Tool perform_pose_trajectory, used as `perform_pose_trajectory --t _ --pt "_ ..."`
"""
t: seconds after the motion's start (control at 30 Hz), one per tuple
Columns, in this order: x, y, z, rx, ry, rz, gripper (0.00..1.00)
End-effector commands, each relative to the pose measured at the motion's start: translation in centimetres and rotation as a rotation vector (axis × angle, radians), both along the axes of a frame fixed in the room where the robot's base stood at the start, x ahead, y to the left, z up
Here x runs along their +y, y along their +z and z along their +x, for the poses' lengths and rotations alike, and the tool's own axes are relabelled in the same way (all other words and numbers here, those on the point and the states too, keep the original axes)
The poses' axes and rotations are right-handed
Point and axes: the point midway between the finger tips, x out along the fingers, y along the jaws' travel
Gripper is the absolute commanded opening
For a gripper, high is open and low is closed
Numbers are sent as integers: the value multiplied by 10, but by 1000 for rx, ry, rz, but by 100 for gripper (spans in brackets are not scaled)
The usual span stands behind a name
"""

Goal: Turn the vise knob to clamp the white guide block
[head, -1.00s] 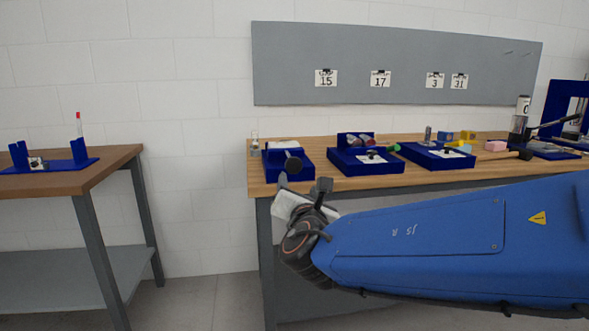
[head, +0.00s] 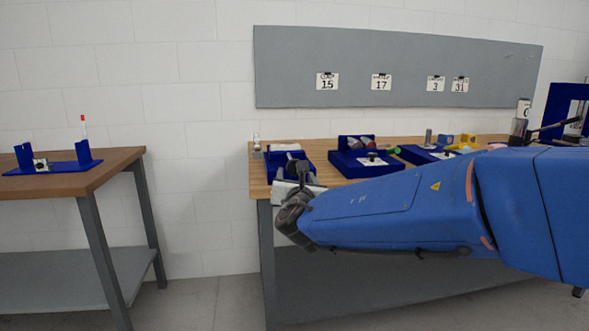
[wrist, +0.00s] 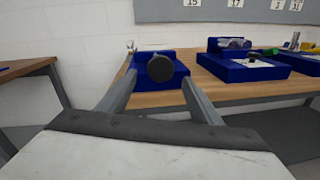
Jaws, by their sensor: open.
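The blue vise (wrist: 181,71) sits near the left end of the wooden bench, with its round dark knob (wrist: 160,66) facing me in the wrist view. My gripper (wrist: 158,82) is open and empty, with one finger on each side of the knob in the picture and apparently short of it. In the head view my gripper (head: 299,170) is in front of the vise (head: 306,158) and hides the knob and much of its body. A pale shape (head: 286,147) shows on top of the vise; I cannot tell whether it is the white guide block.
To the right on the bench (wrist: 222,97) stands another blue fixture (wrist: 245,69) with a green-ended part. A small clear and metal item (wrist: 130,46) is just left of the vise. A separate table (head: 75,180) stands at the left, with a gap between.

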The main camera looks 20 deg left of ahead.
Motion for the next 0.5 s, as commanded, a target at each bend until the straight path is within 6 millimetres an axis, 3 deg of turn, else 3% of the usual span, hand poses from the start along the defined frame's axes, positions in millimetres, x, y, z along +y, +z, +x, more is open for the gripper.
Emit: perform_pose_trajectory --t 0.3,0.5 --pt "22 0 50 -1 -2 0 59" --pt "32 1 67 0 -1 1 59"
